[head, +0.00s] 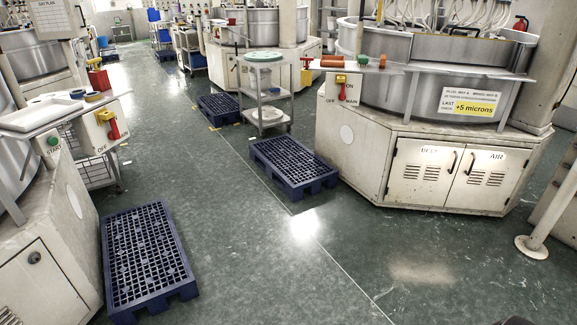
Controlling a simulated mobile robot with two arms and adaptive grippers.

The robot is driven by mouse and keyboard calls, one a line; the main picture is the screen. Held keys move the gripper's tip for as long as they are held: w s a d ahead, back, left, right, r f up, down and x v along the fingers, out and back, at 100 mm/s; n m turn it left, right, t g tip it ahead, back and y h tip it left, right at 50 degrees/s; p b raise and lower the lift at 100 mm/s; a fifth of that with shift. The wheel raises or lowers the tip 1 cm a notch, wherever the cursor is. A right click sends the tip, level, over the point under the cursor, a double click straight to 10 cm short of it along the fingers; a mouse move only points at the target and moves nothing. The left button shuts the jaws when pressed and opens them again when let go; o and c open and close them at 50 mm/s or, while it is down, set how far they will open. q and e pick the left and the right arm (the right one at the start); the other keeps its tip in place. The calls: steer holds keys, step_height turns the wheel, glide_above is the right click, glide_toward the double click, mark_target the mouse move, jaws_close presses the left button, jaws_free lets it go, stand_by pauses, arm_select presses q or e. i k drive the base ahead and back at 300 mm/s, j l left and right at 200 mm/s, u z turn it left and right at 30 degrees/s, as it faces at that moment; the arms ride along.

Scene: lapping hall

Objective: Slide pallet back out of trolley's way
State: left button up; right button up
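Several dark blue plastic pallets lie flat on the floor in the head view. One pallet (293,167) is in the middle, beside the right machine and just in front of a grey shelved trolley (264,98). Another pallet (147,262) lies at the near left, next to the left machine. A third pallet (219,108) lies farther back, left of the trolley. I cannot tell which pallet the task means. The trolley carries a round pale green item on top. Neither of my grippers is in view; only a small dark shape shows at the bottom right edge.
A large lapping machine with a white cabinet (410,170) stands at the right. A left machine cabinet (45,245) and a wire trolley (97,168) bound the left side. A post with a round foot (532,246) stands far right. The middle floor is clear, with a thin line across it.

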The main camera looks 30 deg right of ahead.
mark_target(290, 165)
steer(key=i+l+z, duration=0.4)
steer(key=i+z, duration=0.35)
steer(key=i, duration=0.2)
steer(key=i+z, duration=0.4)
steer(key=i+u, duration=0.1)
steer(key=i, duration=0.4)
steer(key=i+l+u, duration=0.15)
steer(key=i, duration=0.35)
steer(key=i+u, duration=0.1)
steer(key=i, duration=0.35)
steer(key=i+l+u, duration=0.15)
steer(key=i, duration=0.35)
steer(key=i+l+u, duration=0.1)
steer(key=i+l, duration=0.15)
steer(key=i, duration=0.2)
steer(key=i+j+u, duration=0.25)
steer(key=i, duration=0.45)
steer(key=i+l+u, duration=0.1)
steer(key=i+u, duration=0.15)
steer(key=i, duration=0.45)
steer(key=i+l+u, duration=0.25)
steer(key=i, duration=0.5)
steer(key=i+j+z, duration=0.15)
steer(key=i, duration=0.4)
steer(key=i+j+z, duration=0.1)
steer(key=i, duration=0.45)
steer(key=j, duration=0.1)
